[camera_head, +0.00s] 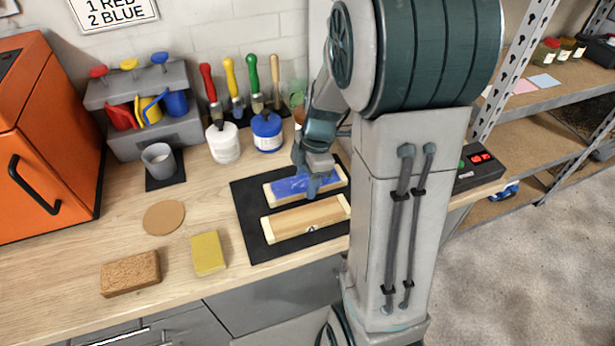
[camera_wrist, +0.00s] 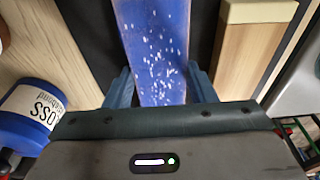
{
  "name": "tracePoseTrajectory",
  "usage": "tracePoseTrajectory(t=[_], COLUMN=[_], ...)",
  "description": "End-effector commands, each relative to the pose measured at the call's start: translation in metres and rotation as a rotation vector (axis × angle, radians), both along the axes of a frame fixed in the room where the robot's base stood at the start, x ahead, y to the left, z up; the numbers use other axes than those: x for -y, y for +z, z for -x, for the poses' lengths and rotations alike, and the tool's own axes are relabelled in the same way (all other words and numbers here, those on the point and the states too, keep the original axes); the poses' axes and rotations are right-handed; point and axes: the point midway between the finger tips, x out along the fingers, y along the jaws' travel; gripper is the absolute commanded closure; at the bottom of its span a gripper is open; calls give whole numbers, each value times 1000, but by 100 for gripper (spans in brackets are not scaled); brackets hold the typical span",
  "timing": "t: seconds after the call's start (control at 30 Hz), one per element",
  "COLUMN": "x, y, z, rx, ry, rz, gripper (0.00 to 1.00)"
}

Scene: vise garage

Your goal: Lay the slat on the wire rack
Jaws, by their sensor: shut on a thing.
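The slat (camera_head: 290,186), with a speckled blue face and pale ends, is at the black mat (camera_head: 252,246) on the workbench. I cannot tell whether it touches the mat or is slightly raised. My gripper (camera_head: 318,182) reaches down over its right part and is shut across its width. In the wrist view, the fingers of my gripper (camera_wrist: 158,88) flank the blue slat (camera_wrist: 150,40). A bare wooden slat (camera_head: 305,221) with pale ends lies beside it, nearer the bench front. I cannot make out a wire rack; my arm hides part of the bench.
White (camera_head: 223,142) and blue (camera_head: 267,131) paint jars stand behind the mat. A grey cup (camera_head: 159,160), cork disc (camera_head: 164,217), yellow sponge (camera_head: 208,253) and brown block (camera_head: 130,273) are to its left. An orange cabinet (camera_head: 45,140) stands far left; metal shelving (camera_head: 545,95) is right.

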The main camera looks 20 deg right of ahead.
Motion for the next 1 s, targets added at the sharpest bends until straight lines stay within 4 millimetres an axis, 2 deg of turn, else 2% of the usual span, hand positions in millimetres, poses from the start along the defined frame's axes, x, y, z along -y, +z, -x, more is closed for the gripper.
tracePoseTrajectory(t=[0.3,0.33,0.4,0.77,0.87,1.0], x=[0,0,0,0,2,8], y=[-3,-3,-2,1,11,40], z=[0,0,0,0,-1,-1], rx=[1,1,1,1,5,7], ry=[0,0,0,0,-1,-2], rz=[0,0,0,0,0,1], gripper=[80,47,28,28,28,28])
